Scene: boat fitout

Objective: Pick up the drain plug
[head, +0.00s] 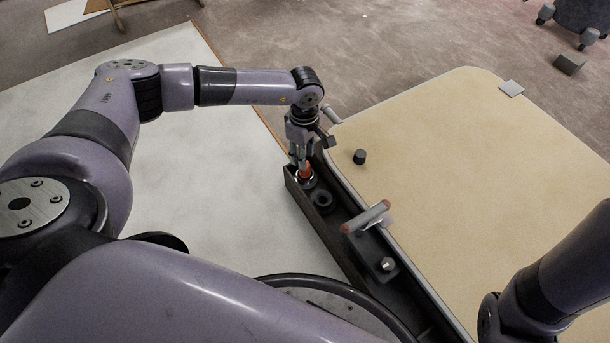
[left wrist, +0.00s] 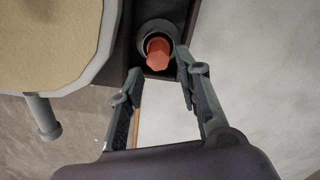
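An orange-red plug, which I take for the drain plug (head: 305,171), stands in a dark round ring at the far end of a long dark tray (head: 335,236). It also shows in the left wrist view as an orange plug (left wrist: 158,53) with the dark ring around its base. My left gripper (head: 301,160) points down over it. In the left wrist view the fingers (left wrist: 160,72) are apart, with the plug beyond and between the tips and nothing gripped. The head view partly hides the plug behind the fingers. My right gripper is not in view.
An empty dark ring (head: 323,200) sits beside the plug in the tray. A T-shaped handle (head: 368,217) and a block with a metal knob (head: 387,264) are nearer. A small black cylinder (head: 359,156) stands on the beige panel (head: 480,170). The white surface (head: 200,160) is mostly clear.

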